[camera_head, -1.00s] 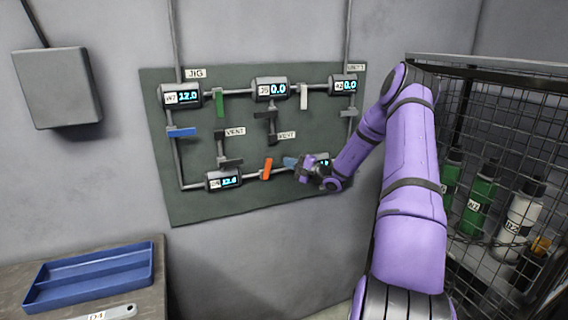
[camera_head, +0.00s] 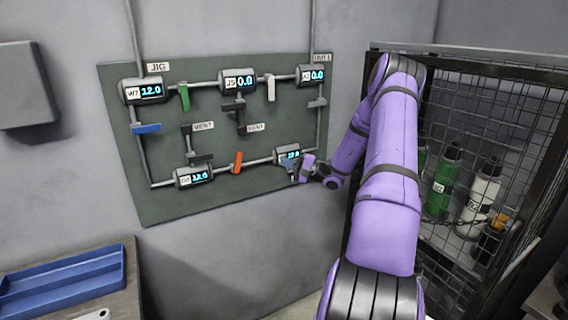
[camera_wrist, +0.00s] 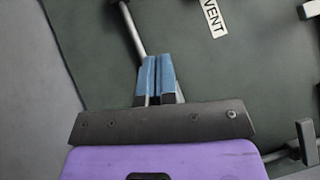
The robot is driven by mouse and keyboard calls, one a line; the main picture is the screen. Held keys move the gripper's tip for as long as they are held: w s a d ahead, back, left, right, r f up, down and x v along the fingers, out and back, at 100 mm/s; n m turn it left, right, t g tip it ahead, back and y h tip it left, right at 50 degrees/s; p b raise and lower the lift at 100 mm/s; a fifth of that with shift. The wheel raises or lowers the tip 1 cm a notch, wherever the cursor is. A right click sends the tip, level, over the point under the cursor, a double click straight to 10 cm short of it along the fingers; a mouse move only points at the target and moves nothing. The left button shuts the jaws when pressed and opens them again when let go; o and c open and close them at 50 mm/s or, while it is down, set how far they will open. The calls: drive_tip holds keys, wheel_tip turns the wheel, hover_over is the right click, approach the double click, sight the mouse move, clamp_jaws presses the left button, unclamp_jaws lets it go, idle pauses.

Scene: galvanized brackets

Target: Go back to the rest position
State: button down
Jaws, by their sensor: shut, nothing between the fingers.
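My gripper (camera_head: 291,169) is at the lower right of the dark green panel (camera_head: 225,200), just below the lower right gauge (camera_head: 288,153) in the head view. Its blue fingers are together and hold nothing; they also show in the wrist view (camera_wrist: 157,75), in front of the panel and close to a grey pipe (camera_wrist: 131,30). Whether the fingers touch the panel or pipe cannot be told. My purple arm reaches in from the right.
The panel carries pipes, several gauges, and blue (camera_head: 146,128), green (camera_head: 184,97), white (camera_head: 271,88) and orange (camera_head: 238,162) levers. A mesh cage (camera_head: 460,52) with bottles stands at right. A blue tray (camera_head: 62,281) lies at lower left.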

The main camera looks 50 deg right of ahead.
drive_tip(key=shift+a, duration=0.1)
drive_tip(key=s+a+r+n+g, duration=0.25)
drive_tip(key=a+r+g, duration=0.25)
drive_tip(key=a, duration=0.5)
drive_tip(key=s+a+r+n+g+y, duration=0.15)
drive_tip(key=a+r+n+g, duration=0.35)
drive_tip(key=a, duration=0.5)
drive_tip(key=s+a+r+n+g, duration=0.3)
drive_tip(key=a+r+g, duration=0.25)
drive_tip(key=a, duration=0.45)
drive_tip(key=s+a+r+n+t+h, duration=0.1)
drive_tip(key=s+a+r+h, duration=0.1)
drive_tip(key=s, duration=0.6)
drive_tip(key=s+a+r+n+t+h, duration=0.1)
drive_tip(key=s+a+r+n+h, duration=0.1)
drive_tip(key=s, duration=0.6)
drive_tip(key=s+a+r+n+t+h, duration=0.1)
drive_tip(key=s+a+r+h, duration=0.2)
drive_tip(key=s+r+h, duration=0.2)
drive_tip(key=shift+s+a+r+h, duration=0.3)
drive_tip(key=shift+s+h, duration=0.35)
drive_tip(key=shift+s, duration=0.75)
